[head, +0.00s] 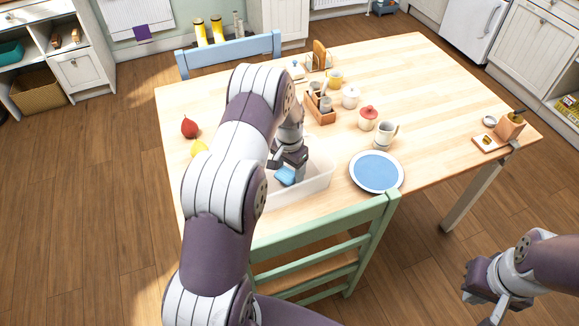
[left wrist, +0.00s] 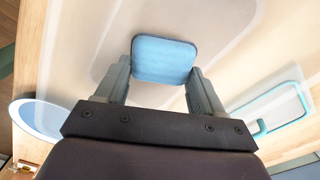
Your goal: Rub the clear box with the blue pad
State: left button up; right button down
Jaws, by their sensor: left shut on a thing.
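The clear box (head: 312,184) stands on the wooden table near its front edge, partly hidden behind my left arm. In the left wrist view its pale see-through wall and floor (left wrist: 95,50) fill much of the picture. My left gripper (head: 288,166) is shut on the blue pad (head: 286,177) and holds it at the box. In the left wrist view the pad (left wrist: 165,60) sits between the two fingers. I cannot tell whether the pad touches the box. My right gripper (head: 492,300) hangs at the lower right, away from the table, and its finger gap is unclear.
A blue plate (head: 376,171) lies right of the box. A white mug (head: 386,133), a red-lidded pot (head: 368,118) and a wooden caddy (head: 320,108) stand behind. A green chair (head: 330,240) is in front. A red fruit (head: 189,126) lies at the left.

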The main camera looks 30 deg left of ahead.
pick_arm(q)
jog(key=shift+r, duration=0.1)
dwell(0.5)
jog(key=shift+f+b, duration=0.65)
jog(key=shift+f, duration=0.45)
jog(key=shift+w+d, duration=0.1)
